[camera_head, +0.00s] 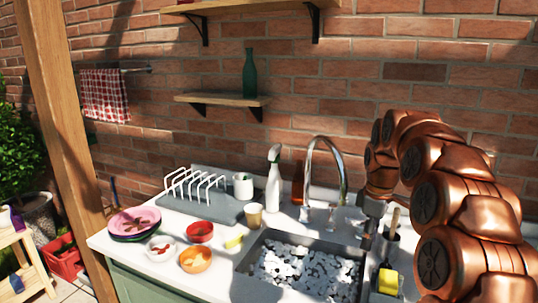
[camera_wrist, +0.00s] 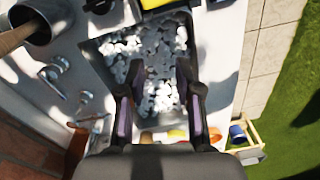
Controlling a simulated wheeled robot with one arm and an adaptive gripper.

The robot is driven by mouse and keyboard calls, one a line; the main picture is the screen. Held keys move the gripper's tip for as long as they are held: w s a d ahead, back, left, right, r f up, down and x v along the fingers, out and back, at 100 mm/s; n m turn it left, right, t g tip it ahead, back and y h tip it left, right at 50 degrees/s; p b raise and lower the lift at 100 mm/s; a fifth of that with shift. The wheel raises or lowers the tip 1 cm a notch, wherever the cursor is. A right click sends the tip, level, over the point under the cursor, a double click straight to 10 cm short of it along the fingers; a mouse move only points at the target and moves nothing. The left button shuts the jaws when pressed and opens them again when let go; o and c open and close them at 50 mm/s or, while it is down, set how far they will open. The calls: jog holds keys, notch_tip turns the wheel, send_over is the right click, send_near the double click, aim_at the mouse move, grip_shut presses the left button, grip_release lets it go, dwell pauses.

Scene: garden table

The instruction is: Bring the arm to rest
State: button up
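My arm is copper-coloured and bends down from the right side of the head view. My gripper (camera_head: 369,236) points downward over the right part of the sink. In the wrist view my gripper (camera_wrist: 160,105) has its two dark fingers spread apart with nothing between them.
A chrome tap (camera_head: 342,165) rises behind the sink, close to my arm. A spray bottle (camera_head: 273,182), dish rack (camera_head: 200,200), bowls and plates stand to the left. A yellow sponge (camera_head: 388,280) and a pot with a wooden handle (camera_head: 393,222) are near my gripper.

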jog(key=s+a+f+m, duration=0.2)
jog(key=s+m, duration=0.1)
jog(key=s, duration=1)
jog(key=s+a+f+m+g, duration=0.1)
jog(key=s+a+f+m, duration=0.1)
jog(key=s, duration=1.1)
jog(key=s+a+f+m, duration=0.3)
jog(key=s+m, duration=0.2)
jog(key=s, duration=0.8)
jog(key=shift+f+m, duration=0.15)
jog(key=shift+m, duration=0.25)
jog(key=shift+a, duration=0.1)
